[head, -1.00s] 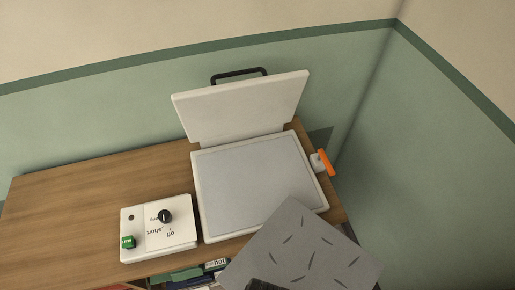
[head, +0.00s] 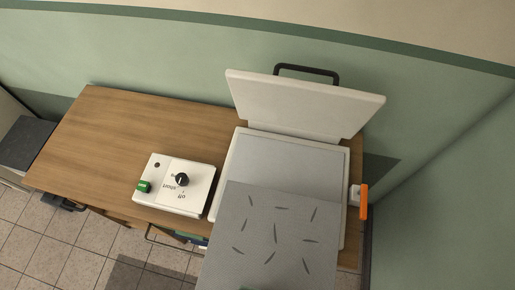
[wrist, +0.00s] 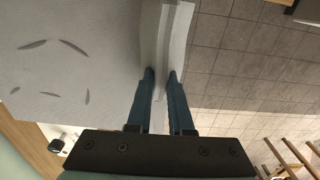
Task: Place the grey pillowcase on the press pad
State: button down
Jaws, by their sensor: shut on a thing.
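The grey pillowcase (head: 265,240), flat with dark leaf-like marks, shows in the head view over the front part of the press pad (head: 285,163). Whether it touches the pad cannot be told. The pad is pale grey in a white frame, with its lid (head: 300,103) raised behind it. In the wrist view my gripper (wrist: 162,75) is shut on an edge of the pillowcase (wrist: 70,60), which spreads out to the left. My gripper is out of sight in the head view.
A white control box (head: 175,185) with a black knob and a green button stands left of the press. An orange lever (head: 364,202) sticks out at the right. The wooden table top (head: 130,130) is clear at the left. Tiled floor (head: 60,240) lies in front.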

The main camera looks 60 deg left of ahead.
aim_at(266, 219)
jog(key=shift+s, duration=0.15)
jog(key=shift+a, duration=0.25)
jog(key=w+a+p, duration=0.1)
jog(key=w+a, duration=0.3)
jog(key=w+a+p, duration=0.1)
jog(key=w+a, duration=0.3)
jog(key=a, duration=0.1)
jog(key=w+a+p, duration=0.2)
jog(key=w+a, duration=0.2)
jog(key=a, duration=0.1)
jog(key=shift+w+a+r, duration=0.1)
jog(key=shift+w+r, duration=0.05)
jog(key=shift+w, duration=0.1)
notch_tip(266, 219, down, 3)
jog(key=shift+a+r, duration=0.1)
jog(key=shift+r, duration=0.1)
notch_tip(266, 219, down, 3)
jog(key=shift+f, duration=0.2)
jog(key=shift+w+a+f+p, duration=0.2)
jog(key=shift+f+p, duration=0.25)
jog(key=shift+f, duration=0.2)
jog(key=c, duration=0.8)
grip_release()
jog(key=shift+f, duration=0.1)
jog(key=shift+d, duration=0.1)
